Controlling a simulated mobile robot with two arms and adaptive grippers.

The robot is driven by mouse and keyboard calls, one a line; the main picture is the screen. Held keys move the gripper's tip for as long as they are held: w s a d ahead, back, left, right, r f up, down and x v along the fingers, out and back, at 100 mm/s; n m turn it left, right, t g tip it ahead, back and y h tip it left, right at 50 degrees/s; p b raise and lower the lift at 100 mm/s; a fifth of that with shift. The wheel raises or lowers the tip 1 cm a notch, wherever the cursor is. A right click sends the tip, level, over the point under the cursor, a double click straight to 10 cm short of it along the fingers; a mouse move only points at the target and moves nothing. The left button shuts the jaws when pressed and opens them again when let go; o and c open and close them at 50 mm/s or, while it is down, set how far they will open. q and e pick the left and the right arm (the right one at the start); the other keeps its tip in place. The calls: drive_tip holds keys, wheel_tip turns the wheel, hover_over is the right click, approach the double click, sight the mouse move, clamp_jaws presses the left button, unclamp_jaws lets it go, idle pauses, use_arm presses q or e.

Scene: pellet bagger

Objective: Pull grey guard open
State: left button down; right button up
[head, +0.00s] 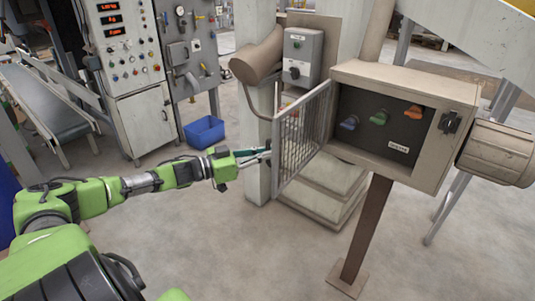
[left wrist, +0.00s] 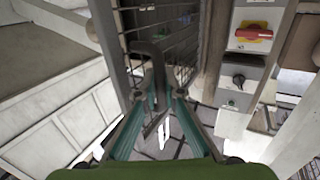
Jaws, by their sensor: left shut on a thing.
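The grey guard (head: 303,130) is a mesh door hinged at the left edge of a beige box (head: 405,82). It stands swung out to the left, leaving the box front uncovered. Blue (head: 348,123), green (head: 379,117) and orange (head: 413,113) knobs show inside. My left gripper (head: 266,152) is at the guard's free edge. In the left wrist view its teal fingers (left wrist: 157,100) are closed on the guard's dark handle (left wrist: 152,65), with the mesh (left wrist: 172,35) just beyond. The exact finger contact is small and partly hidden. My right gripper is not in view.
A pale post (head: 257,110) with a grey switch box (head: 300,57) stands close behind the guard. A brown post (head: 363,235) carries the beige box. A blue bin (head: 204,132) and control cabinet (head: 138,75) are farther left. The floor in front is clear.

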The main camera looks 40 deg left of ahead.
use_arm(q)
drive_tip(key=shift+r, duration=0.2)
drive_tip(key=c, duration=2.4)
unclamp_jaws()
drive_tip(key=shift+w, duration=0.15)
drive_tip(key=shift+c, duration=0.2)
drive_tip(key=shift+w+d+f, duration=0.1)
drive_tip(key=shift+w+f, duration=0.05)
drive_tip(key=shift+f, duration=0.05)
drive_tip(key=v, duration=1.2)
